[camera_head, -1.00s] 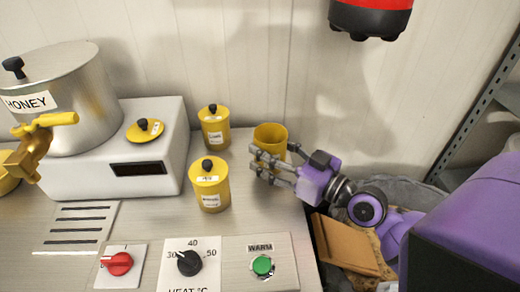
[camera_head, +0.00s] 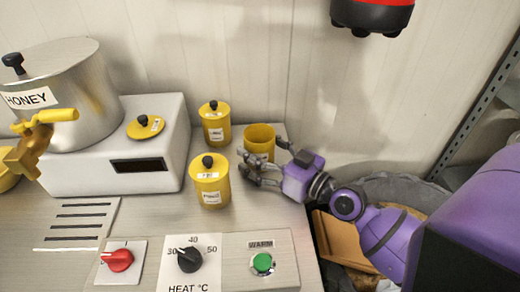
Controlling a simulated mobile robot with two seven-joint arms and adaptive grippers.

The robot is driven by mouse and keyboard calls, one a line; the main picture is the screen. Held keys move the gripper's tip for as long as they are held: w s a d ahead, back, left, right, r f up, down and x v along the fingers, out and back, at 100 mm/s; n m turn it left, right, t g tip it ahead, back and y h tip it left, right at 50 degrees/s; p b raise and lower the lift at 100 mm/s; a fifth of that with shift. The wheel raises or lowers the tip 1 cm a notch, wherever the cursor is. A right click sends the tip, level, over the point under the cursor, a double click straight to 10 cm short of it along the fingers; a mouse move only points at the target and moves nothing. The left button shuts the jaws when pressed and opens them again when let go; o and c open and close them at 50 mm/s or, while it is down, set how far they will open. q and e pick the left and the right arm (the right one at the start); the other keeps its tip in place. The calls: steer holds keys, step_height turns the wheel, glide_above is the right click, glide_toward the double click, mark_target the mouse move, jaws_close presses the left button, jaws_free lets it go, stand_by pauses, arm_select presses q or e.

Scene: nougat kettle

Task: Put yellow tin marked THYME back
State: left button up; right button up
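An open yellow tin without a lid (camera_head: 259,134) stands upright at the back right of the worktop; no label shows on it, so I cannot tell if it is THYME. My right gripper (camera_head: 264,162) is at its front right, fingers spread, partly covering its lower part; I cannot tell if they touch it. A yellow lid with a black knob (camera_head: 145,127) lies on the white box. Two lidded yellow tins, one at the back (camera_head: 215,124) and one in front (camera_head: 211,183), carry labels too small to read. My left gripper is not in view.
A steel HONEY kettle (camera_head: 60,95) with a yellow tap stands on the white box (camera_head: 170,160) at the left. Red, black and green controls line the front edge. A brown box (camera_head: 340,243) lies below, right of the worktop. A wall stands behind the tins.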

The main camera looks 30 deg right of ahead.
mark_target(271, 159)
steer(key=shift+r, duration=0.25)
steer(key=b+v, duration=0.1)
steer(key=v, duration=0.1)
steer(key=b+v, duration=0.1)
steer(key=v, duration=0.1)
steer(key=f+b+v, duration=0.1)
steer(key=v, duration=0.1)
steer(key=shift+s, duration=0.1)
steer(key=b+v, duration=0.2)
steer(key=v, duration=0.2)
steer(key=shift+s+d+r+b, duration=0.15)
steer(key=shift+s+d+b, duration=0.1)
steer(key=shift+s+b, duration=0.1)
steer(key=shift+s+r, duration=0.1)
steer(key=shift+s, duration=0.15)
steer(key=shift+s+d+r+b, duration=0.1)
steer(key=shift+s+b, duration=0.15)
steer(key=shift+b, duration=0.05)
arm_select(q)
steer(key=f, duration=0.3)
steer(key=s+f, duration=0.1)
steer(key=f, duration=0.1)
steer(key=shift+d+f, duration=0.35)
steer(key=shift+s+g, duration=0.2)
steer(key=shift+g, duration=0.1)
arm_select(e)
steer(key=shift+r, duration=0.1)
